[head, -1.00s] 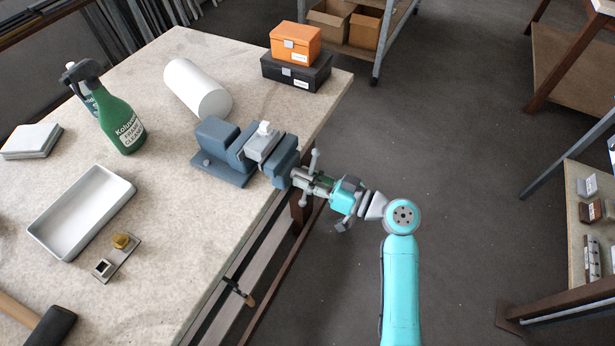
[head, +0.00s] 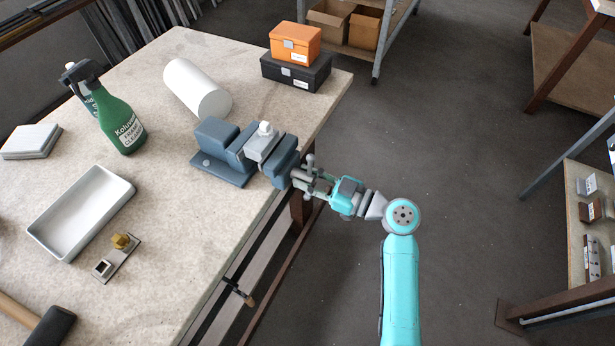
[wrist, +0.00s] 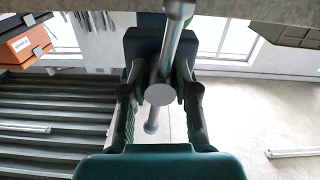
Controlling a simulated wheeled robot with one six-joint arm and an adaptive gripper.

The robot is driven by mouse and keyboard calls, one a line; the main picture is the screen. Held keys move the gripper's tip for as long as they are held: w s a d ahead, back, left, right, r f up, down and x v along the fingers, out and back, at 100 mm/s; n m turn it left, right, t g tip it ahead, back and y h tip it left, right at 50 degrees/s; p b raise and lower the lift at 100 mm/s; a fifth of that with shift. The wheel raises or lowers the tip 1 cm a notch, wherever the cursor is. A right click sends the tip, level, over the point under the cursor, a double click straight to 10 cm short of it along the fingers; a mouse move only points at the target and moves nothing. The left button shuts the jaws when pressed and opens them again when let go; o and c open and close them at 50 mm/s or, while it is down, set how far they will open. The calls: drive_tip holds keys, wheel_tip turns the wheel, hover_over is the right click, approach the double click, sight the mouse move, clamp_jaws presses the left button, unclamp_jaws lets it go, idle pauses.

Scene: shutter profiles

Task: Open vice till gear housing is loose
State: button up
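The blue-grey vice (head: 222,170) is at the front edge of the workbench in the head view. The grey gear housing (head: 262,147), with a white top, sits between its jaws; I cannot tell whether it is clamped or loose. My gripper (head: 313,182) is at the screw end of the vice. In the wrist view its fingers (wrist: 160,100) stand on either side of the vice's screw end and handle bar (wrist: 172,50), with gaps visible. The bar is tilted, its upper end leaning right. Contact between fingers and bar is unclear.
On the workbench (head: 175,235) are a white cylinder (head: 197,88), a green spray bottle (head: 121,125), a white tray (head: 35,232), a small plate with a brass knob (head: 121,241) and a hammer (head: 47,330). An orange box (head: 294,42) lies on a black box (head: 296,72).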

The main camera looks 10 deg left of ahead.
drive_tip(key=o, duration=0.3)
drive_tip(key=shift+o, duration=0.2)
drive_tip(key=v, duration=1.2)
